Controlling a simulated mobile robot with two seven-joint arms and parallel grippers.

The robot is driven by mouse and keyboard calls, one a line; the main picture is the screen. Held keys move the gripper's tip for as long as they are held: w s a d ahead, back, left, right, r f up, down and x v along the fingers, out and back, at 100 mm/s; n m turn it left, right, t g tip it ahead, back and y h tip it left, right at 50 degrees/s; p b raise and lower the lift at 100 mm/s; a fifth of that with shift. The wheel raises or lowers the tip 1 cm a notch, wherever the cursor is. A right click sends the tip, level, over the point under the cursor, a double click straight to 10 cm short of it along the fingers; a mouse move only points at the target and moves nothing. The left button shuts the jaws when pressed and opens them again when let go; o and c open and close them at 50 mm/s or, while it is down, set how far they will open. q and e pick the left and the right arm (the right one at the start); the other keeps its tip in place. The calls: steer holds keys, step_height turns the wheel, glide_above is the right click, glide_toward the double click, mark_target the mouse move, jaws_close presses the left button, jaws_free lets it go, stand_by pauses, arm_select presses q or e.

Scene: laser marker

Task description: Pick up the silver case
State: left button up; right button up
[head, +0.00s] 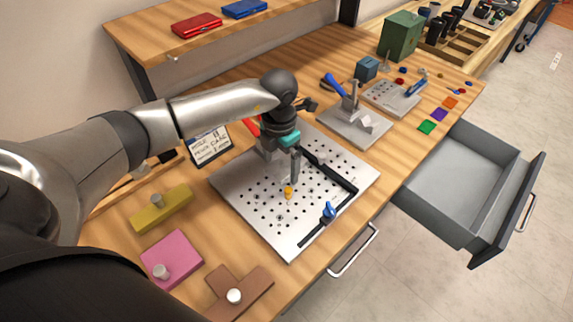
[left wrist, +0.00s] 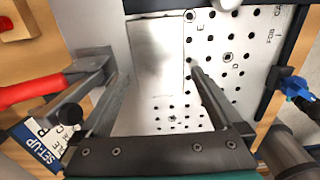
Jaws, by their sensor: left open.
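The silver case (left wrist: 157,58) shows in the left wrist view as a flat, shiny grey rectangle on the perforated plate (left wrist: 232,50). My left gripper (left wrist: 160,95) is open, with one finger on each side of the case's lower part as seen there. I cannot tell whether the fingers touch it. In the head view my left gripper (head: 284,175) points down over the perforated plate (head: 255,215), and the case is mostly hidden behind the fingers. My right gripper is not in view.
Black rails and a blue-knobbed clamp (head: 328,210) edge the plate. A red handle (left wrist: 30,93) and a written card (head: 209,145) stand close by. Yellow (head: 162,208), pink (head: 172,256) and brown fixtures lie at the front left. An open grey drawer (head: 465,190) juts out right.

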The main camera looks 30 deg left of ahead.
arm_select(q)
steer(key=c, duration=1.3)
steer(key=shift+r, duration=0.1)
